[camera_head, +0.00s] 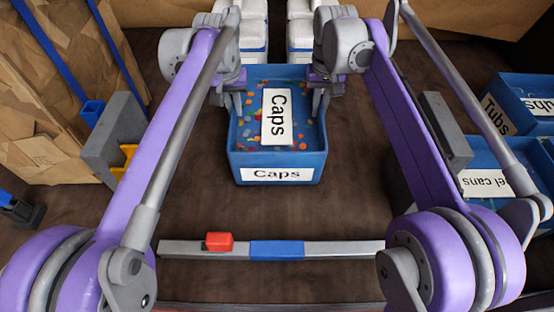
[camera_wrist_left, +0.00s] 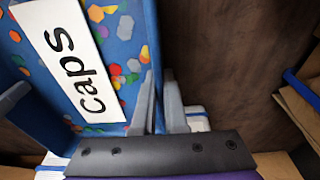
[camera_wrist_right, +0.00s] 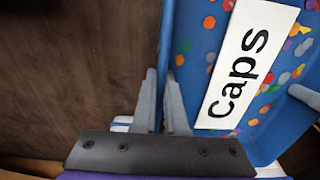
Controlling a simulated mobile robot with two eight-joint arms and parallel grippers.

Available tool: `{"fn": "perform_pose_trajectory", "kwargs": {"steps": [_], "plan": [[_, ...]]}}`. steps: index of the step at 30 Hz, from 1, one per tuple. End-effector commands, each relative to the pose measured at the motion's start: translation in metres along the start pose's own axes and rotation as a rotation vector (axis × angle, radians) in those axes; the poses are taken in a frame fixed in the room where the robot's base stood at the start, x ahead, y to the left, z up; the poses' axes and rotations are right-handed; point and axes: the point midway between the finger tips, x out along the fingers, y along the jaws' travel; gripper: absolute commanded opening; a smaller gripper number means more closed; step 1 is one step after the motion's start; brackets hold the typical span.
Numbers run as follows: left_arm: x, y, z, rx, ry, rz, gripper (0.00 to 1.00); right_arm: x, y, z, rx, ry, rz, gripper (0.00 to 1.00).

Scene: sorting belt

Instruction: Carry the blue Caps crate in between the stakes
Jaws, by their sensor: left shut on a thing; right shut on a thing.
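The blue Caps crate (camera_head: 280,162) is in the upper middle of the head view, its white Caps label facing me. It holds many small coloured caps and a white Caps card (camera_head: 276,117). My left gripper (camera_head: 237,104) is shut on its left side wall, which also shows in the left wrist view (camera_wrist_left: 151,40). My right gripper (camera_head: 318,103) is shut on its right side wall, seen in the right wrist view (camera_wrist_right: 166,45). The crate looks level. Two long blue bars (camera_head: 117,45) slant at the left; I cannot tell whether they are the stakes.
A Tubs crate (camera_head: 513,118) and another blue crate (camera_head: 483,152) stand at the right. White stacked things (camera_head: 253,30) stand behind the Caps crate. A grey bar (camera_head: 335,248) with red and blue parts lies in front. Brown floor is clear between crate and bar.

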Motion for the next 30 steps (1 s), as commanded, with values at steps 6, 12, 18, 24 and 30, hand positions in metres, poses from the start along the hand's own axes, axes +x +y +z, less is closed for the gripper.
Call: {"fn": "perform_pose_trajectory", "kwargs": {"steps": [6,12,18,24,30], "plan": [[0.004,0.000,0.001,0.000,0.000,0.001,0.30,0.005,0.000,0.000,0.000,0.000,0.000,0.30],[0.004,0.000,0.001,0.000,0.000,0.000,0.40,0.004,0.000,0.000,0.000,0.000,0.000,0.40],[0.004,0.000,0.001,0.000,0.000,0.000,0.40,0.004,0.000,0.000,0.000,0.000,0.000,0.40],[0.001,0.000,0.001,0.000,0.000,0.000,0.40,0.004,0.000,0.000,0.000,0.000,0.000,0.40],[-0.027,0.000,0.001,0.000,0.000,0.000,0.40,0.004,0.000,0.000,0.000,0.000,0.000,0.40]]}}
